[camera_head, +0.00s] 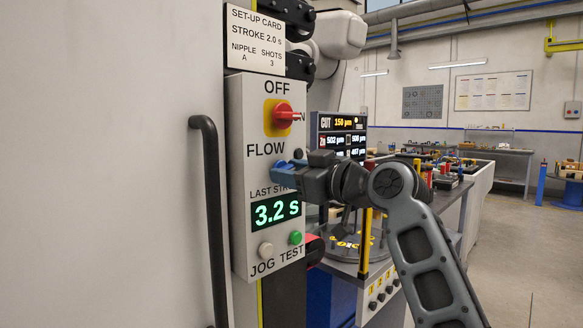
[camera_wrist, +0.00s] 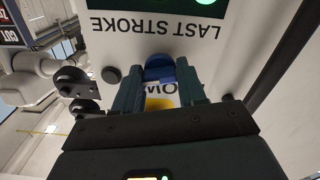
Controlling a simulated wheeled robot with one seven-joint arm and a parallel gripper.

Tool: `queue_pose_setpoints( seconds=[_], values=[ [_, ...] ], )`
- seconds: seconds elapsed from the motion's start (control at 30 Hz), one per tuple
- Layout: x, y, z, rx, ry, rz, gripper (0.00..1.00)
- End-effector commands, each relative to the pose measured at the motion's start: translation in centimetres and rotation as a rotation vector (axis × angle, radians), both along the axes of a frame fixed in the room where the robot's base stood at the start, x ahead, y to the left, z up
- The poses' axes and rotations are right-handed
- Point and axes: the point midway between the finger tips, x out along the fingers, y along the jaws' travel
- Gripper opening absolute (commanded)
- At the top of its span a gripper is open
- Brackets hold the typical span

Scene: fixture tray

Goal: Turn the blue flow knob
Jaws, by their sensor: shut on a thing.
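The blue flow knob (camera_head: 281,168) sits on the white control panel (camera_head: 240,120), below the FLOW label. My gripper (camera_head: 288,173) reaches in from the right and is shut on the knob. The fingers hide part of it in the head view. In the wrist view the knob (camera_wrist: 160,68) shows between the two fingertips (camera_wrist: 158,82), against the panel face. The display (camera_head: 276,211) under LAST STROKE reads 3.2 s. The set-up card (camera_head: 255,38) above the panel reads STROKE 2.0 s, NIPPLE A, SHOTS 3. The knob's exact angle cannot be told.
A red switch (camera_head: 284,115) on a yellow plate sits just above the knob. A black vertical handle (camera_head: 212,220) stands left of the panel. A screen (camera_head: 340,133) is behind my gripper.

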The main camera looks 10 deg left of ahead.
Motion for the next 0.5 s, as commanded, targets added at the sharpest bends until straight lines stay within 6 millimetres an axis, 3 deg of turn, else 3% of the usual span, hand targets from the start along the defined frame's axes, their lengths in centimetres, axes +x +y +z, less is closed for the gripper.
queue_pose_setpoints(
  seconds=[0.5],
  values=[
    [-0.10, 0.14, 0.19, 0.299, 0.389, 0.001, 0.10]
  ],
)
